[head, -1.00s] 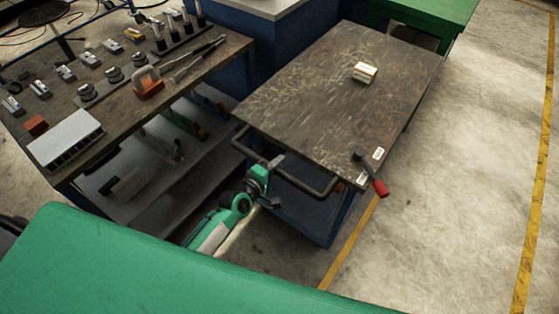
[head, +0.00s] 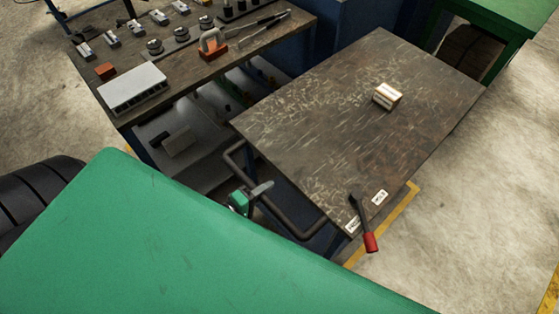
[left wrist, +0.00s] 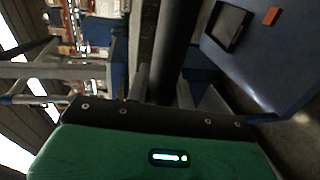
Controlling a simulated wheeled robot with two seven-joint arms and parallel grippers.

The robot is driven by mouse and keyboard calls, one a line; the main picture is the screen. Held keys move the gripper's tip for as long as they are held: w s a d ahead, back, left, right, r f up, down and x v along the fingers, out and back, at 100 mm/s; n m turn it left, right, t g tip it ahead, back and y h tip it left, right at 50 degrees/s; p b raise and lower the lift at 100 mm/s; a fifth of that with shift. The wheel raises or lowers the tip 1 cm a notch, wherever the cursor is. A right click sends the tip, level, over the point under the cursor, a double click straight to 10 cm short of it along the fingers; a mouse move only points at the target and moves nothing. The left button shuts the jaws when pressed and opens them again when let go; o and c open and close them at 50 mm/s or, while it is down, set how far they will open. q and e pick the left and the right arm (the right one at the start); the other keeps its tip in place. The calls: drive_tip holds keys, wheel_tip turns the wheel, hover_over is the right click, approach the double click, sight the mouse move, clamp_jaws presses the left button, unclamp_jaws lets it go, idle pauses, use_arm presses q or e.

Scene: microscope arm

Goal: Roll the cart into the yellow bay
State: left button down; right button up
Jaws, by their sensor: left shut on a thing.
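The cart has a worn dark metal top (head: 330,110) and stands between the workbench and open floor. A dark tubular push handle (head: 285,220) runs along its near end. My left gripper (head: 258,192) is shut on the left part of that handle, its arm mostly hidden behind my green body. In the left wrist view, the dark bar (left wrist: 177,40) passes between the two fingers (left wrist: 162,88). My right gripper is not in view.
A small box (head: 387,96) and a red-gripped lever (head: 370,240) are on the cart top. A workbench (head: 120,115) with tools stands at left, a green table (head: 520,20) at the far right. Concrete floor (head: 470,220) right of the cart is clear.

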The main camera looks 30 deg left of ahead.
use_arm(q)
drive_tip(key=s, duration=0.1)
drive_tip(key=s+a, duration=0.1)
drive_tip(key=s, duration=0.1)
drive_tip(key=shift+s+a+f, duration=0.15)
drive_tip(key=shift+s, duration=0.15)
drive_tip(key=c, duration=1.2)
unclamp_jaws()
drive_tip(key=shift+w, duration=0.1)
